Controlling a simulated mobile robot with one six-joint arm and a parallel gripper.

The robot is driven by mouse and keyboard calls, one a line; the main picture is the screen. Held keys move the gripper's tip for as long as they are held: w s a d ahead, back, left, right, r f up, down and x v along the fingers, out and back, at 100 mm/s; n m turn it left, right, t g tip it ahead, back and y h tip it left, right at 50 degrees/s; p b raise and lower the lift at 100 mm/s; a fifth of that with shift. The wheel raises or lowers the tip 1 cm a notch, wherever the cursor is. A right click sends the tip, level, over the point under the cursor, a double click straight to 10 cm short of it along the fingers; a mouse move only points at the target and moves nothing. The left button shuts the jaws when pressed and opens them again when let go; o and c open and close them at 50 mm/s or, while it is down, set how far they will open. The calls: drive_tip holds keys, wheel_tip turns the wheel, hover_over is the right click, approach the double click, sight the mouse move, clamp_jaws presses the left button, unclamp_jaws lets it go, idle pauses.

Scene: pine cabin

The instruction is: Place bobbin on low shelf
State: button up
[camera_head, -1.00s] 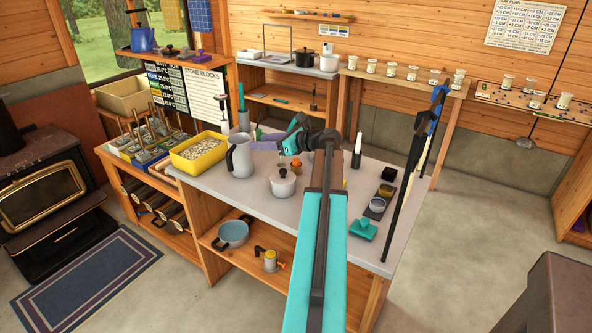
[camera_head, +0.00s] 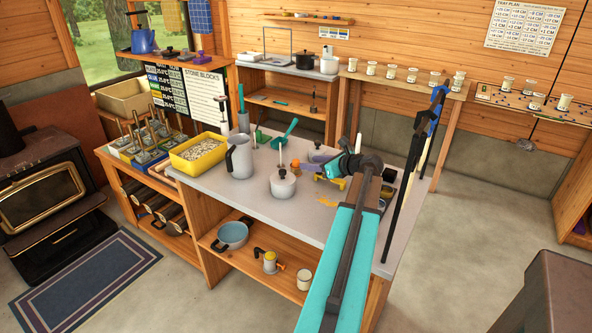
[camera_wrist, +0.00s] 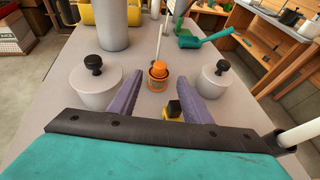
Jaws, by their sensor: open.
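The small orange-topped item (camera_head: 295,163) on the worktop looks most like the bobbin, though I cannot be sure. It also shows in the wrist view (camera_wrist: 158,72), upright, just beyond and between my purple fingertips. My gripper (camera_wrist: 160,76) is open and empty, low over the worktop; it also shows in the head view (camera_head: 322,164), to the right of the orange item. The low shelf (camera_head: 250,254) is the wooden board under the worktop.
A white lidded pot (camera_wrist: 95,88) stands left of my fingers, another (camera_wrist: 215,80) right. A yellow-and-black item (camera_wrist: 173,109) lies below the gripper. A pan (camera_head: 232,235), a yellow-handled pot (camera_head: 270,261) and a pale cup (camera_head: 304,280) occupy the low shelf, with some gaps.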

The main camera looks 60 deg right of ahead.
sight(298, 162)
drive_tip(key=shift+p+x, duration=0.6)
drive_tip(key=shift+x, duration=3.7)
drive_tip(key=shift+w, duration=0.1)
drive_tip(key=shift+p+x, duration=0.75)
drive_tip(key=shift+x, duration=1.75)
drive_tip(key=shift+r, duration=0.1)
drive_tip(key=shift+a, duration=0.1)
clamp_jaws()
